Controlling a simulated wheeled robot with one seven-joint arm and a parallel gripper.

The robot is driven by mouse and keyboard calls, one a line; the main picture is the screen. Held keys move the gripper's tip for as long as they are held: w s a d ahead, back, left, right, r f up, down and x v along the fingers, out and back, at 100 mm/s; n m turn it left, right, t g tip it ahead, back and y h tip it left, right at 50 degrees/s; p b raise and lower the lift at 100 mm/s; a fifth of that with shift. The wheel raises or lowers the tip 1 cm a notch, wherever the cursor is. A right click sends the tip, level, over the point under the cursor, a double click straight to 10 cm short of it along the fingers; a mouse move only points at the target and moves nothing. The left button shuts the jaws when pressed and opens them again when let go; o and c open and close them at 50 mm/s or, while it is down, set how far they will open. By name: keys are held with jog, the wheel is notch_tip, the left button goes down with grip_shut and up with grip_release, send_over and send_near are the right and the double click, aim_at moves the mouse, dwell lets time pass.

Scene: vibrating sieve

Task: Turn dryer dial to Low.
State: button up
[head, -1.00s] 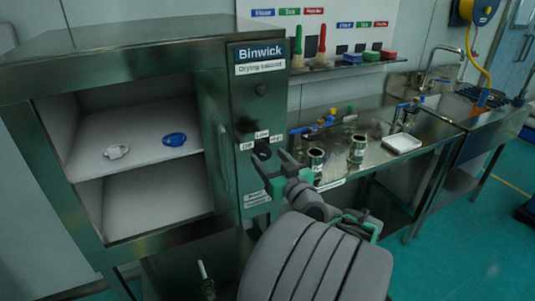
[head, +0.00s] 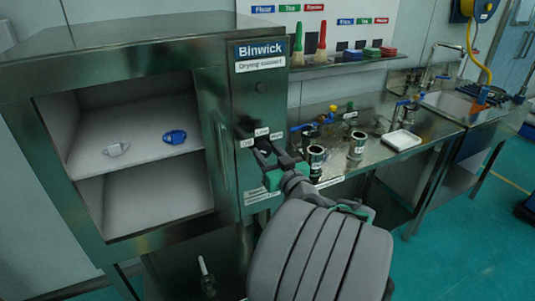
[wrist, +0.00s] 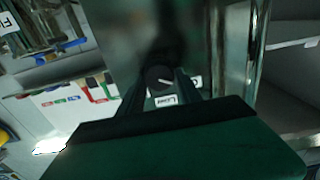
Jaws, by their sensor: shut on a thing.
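The drying cabinet (head: 262,95), marked Binwick, has a narrow metal control panel right of its open shelves. In the wrist view the round dark dial (wrist: 158,75) sits between my two fingers, with a white pointer line slanting toward the lower right. A white label (wrist: 165,100) lies just below it and another (wrist: 196,82) to its right; their words are too blurred to read surely. In the head view my gripper (head: 264,153) is at the panel, shut on the dial and hiding most of it. Small white labels (head: 262,132) show just above the fingers.
A vertical door handle (head: 222,155) stands close left of the dial. A white and a blue item (head: 175,137) lie on the cabinet's upper shelf. Metal cups (head: 316,158) stand on the steel bench to the right, near my wrist, with a white tray (head: 402,140) beyond.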

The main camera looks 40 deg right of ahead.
jog(key=shift+c, duration=1.1)
jog(key=shift+m, duration=0.4)
jog(key=m, duration=0.4)
jog(key=shift+d, duration=0.1)
jog(key=m, duration=0.3)
jog(key=shift+m, duration=0.4)
jog(key=shift+d+f+m+p, duration=0.1)
jog(key=shift+m+p, duration=0.7)
jog(key=shift+m, duration=0.9)
